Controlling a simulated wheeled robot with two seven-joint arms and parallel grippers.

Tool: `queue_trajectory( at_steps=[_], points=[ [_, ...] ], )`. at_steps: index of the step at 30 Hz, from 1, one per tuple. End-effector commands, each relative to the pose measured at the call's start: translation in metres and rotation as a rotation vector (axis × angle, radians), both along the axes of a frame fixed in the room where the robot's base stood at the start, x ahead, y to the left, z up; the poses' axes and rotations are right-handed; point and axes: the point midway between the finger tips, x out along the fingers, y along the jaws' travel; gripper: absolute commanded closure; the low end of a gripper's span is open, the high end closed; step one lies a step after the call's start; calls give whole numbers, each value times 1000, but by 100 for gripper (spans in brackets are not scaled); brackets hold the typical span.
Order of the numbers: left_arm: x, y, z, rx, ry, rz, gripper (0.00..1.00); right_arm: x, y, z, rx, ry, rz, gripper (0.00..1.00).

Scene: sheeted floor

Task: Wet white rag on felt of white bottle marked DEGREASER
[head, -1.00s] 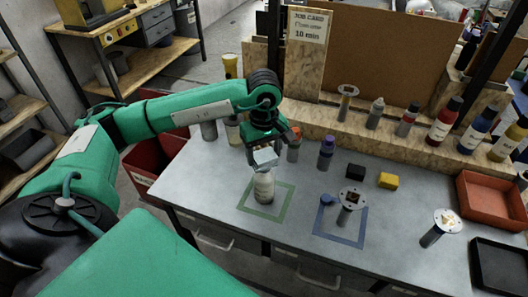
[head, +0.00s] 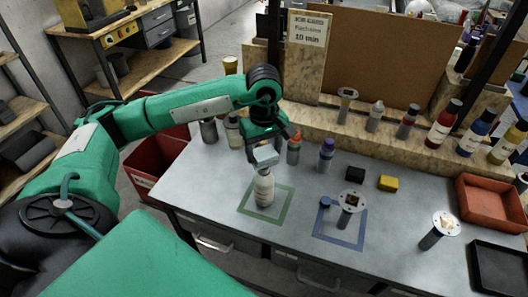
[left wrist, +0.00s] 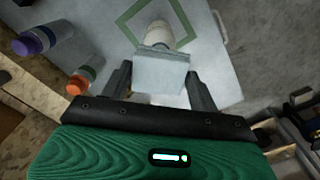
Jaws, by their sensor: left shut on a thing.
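A white bottle (head: 264,190) stands upright inside the green square outline on the grey table. Its label is too small to read. My left gripper (head: 263,149) is directly above it, shut on a pale grey-white folded rag (head: 265,156). The rag overlaps the bottle's top, hiding the felt; I cannot tell whether they touch. In the left wrist view, the rag (left wrist: 160,73) sits between the fingers (left wrist: 160,88), with the bottle (left wrist: 160,34) just beyond it. My right gripper is out of view.
An orange-capped bottle (head: 293,151) and a purple-capped bottle (head: 326,156) stand close right of my gripper. A blue square (head: 341,241) holds a round-topped holder (head: 348,206). A yellow block (head: 388,183) and a red tray (head: 491,201) lie farther right. The front-left tabletop is clear.

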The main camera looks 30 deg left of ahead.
Motion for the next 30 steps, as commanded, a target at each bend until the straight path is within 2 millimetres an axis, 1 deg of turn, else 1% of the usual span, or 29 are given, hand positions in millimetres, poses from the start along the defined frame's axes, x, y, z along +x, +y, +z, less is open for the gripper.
queue_trajectory(
  at_steps=[1,15,18,30],
  points=[
    [0,0,6,0,-1,0,57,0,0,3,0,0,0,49],
    [0,0,44,-1,-2,-1,57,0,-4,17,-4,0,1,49],
    [0,0,47,-1,-2,-1,57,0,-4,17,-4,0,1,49],
    [0,0,47,-1,-1,0,57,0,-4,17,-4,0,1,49]
  ],
)
